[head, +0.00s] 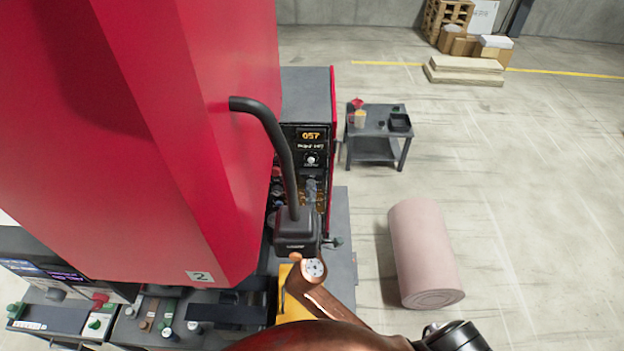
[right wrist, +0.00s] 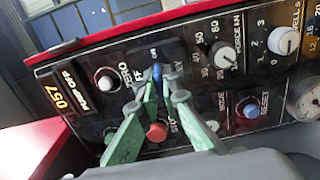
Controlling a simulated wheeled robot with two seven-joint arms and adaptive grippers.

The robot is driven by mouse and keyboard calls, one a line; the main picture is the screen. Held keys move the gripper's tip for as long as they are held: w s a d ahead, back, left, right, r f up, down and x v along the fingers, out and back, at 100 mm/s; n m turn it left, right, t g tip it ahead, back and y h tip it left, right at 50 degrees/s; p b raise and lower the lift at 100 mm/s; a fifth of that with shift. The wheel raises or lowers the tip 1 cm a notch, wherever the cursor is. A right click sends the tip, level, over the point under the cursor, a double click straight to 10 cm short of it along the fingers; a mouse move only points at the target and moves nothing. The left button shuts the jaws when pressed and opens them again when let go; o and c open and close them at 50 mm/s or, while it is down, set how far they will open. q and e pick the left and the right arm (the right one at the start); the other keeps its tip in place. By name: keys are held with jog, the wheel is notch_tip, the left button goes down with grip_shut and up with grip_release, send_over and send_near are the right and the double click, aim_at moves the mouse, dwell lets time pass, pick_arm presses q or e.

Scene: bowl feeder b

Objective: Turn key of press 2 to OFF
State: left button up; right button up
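The red press (head: 200,150) carries a label "2" low on its front. Its dark control panel (head: 312,148) has a lit 057 display. In the right wrist view the panel (right wrist: 105,140) appears turned sideways. The small blue key (right wrist: 157,72) lies beside OFF, ON and KEY lettering. My right gripper (right wrist: 164,82) has its green fingertips close together on both sides of the key and appears shut on it. In the head view my right gripper (head: 311,188) is small against the panel, partly hidden by a black box. The exact key angle is hard to tell. My left gripper is out of view.
A pink roll (head: 425,250) and small table (head: 372,145) stand right.

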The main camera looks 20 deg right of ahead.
grip_shut()
jog(key=shift+n+p, duration=1.9)
jog(key=shift+p, duration=0.45)
jog(key=shift+n+p, duration=0.35)
jog(key=shift+n, duration=0.25)
jog(key=n, duration=0.3)
jog(key=shift+f, duration=0.1)
jog(key=shift+n, duration=1)
